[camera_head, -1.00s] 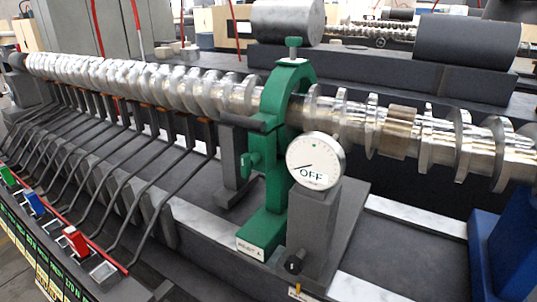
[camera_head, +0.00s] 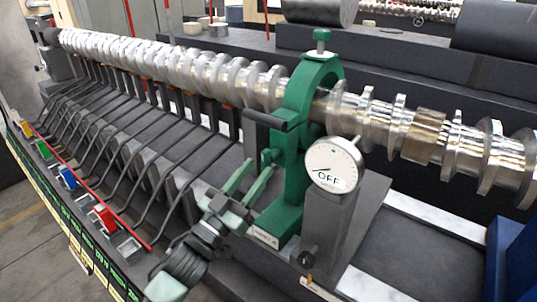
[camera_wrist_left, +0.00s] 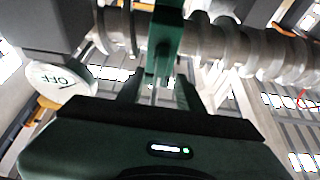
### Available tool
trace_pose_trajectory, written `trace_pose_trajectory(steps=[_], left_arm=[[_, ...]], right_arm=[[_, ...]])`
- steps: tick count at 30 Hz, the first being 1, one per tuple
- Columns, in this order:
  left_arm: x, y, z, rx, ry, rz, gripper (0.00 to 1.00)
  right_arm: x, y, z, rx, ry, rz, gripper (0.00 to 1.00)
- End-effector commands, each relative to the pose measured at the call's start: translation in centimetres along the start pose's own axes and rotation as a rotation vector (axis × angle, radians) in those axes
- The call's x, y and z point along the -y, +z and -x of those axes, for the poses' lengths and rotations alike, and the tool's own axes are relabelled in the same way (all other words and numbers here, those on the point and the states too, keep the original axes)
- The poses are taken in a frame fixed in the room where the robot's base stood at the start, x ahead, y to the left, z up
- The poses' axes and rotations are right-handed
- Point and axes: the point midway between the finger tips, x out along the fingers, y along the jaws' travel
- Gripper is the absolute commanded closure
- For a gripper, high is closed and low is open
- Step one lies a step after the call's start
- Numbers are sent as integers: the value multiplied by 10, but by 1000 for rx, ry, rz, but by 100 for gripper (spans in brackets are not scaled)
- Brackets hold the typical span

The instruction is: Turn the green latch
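A green stand (camera_head: 290,190) rises around the silver shaft. A small green latch-like piece (camera_head: 269,157) sticks out from its left side, and a green knob (camera_head: 322,42) sits on top. My left gripper (camera_head: 260,170) is open, its two green fingers just below and left of the side piece, with no contact clear. In the left wrist view my left gripper (camera_wrist_left: 158,90) has its fingers apart, with the green stand (camera_wrist_left: 165,32) beyond and between them. The side piece is hard to make out there. My right gripper is not in view.
A round white dial (camera_head: 334,165) reading OFF stands on a grey post right of the stand. The long ridged silver shaft (camera_head: 180,62) runs across the machine. Several bent grey levers (camera_head: 125,150) and coloured switches (camera_head: 105,218) lie to the left. A blue block (camera_head: 512,250) is at right.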

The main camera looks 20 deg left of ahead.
Motion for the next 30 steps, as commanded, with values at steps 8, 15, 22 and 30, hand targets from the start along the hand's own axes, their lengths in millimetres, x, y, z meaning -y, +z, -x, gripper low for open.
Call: trace_pose_trajectory(steps=[8, 15, 22, 30], left_arm=[[0, -1, -40, 0, -1, 1, 64], [0, 1, -46, 2, -1, 0, 64], [0, 1, -45, 2, -1, 0, 91], [0, 1, -45, 2, 2, -7, 100]], right_arm=[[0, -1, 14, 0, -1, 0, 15], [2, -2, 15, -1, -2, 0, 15], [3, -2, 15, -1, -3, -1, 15], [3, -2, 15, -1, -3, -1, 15]])
